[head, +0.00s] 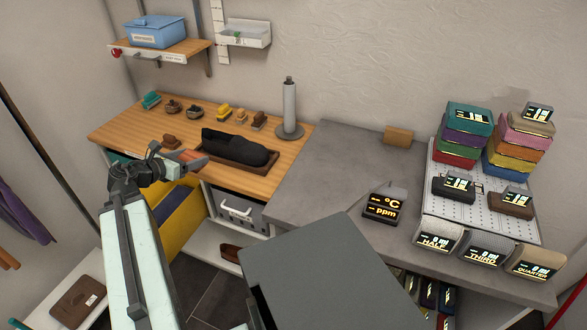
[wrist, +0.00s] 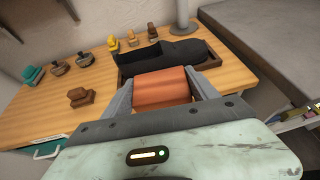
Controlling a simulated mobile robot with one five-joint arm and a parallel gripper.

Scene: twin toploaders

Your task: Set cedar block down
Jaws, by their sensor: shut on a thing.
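The cedar block (wrist: 162,88) is a reddish-brown block with a rounded top, held between both fingers of my gripper (wrist: 161,80) in the wrist view. In the head view, my gripper (head: 190,161) shows the cedar block (head: 183,155) over the wooden bench top (head: 128,133), left of a black shoe (head: 238,149) in a brown tray (head: 212,157). The block's underside is hidden, so I cannot tell whether it touches the bench.
Small brushes and tins line the bench's back; a brown brush (head: 171,141) sits nearer. A grey cylinder on a round base (head: 289,131) stands behind the tray. Grey counter (head: 330,165) lies right, with stacked coloured boxes. Bare wood shows left of the tray.

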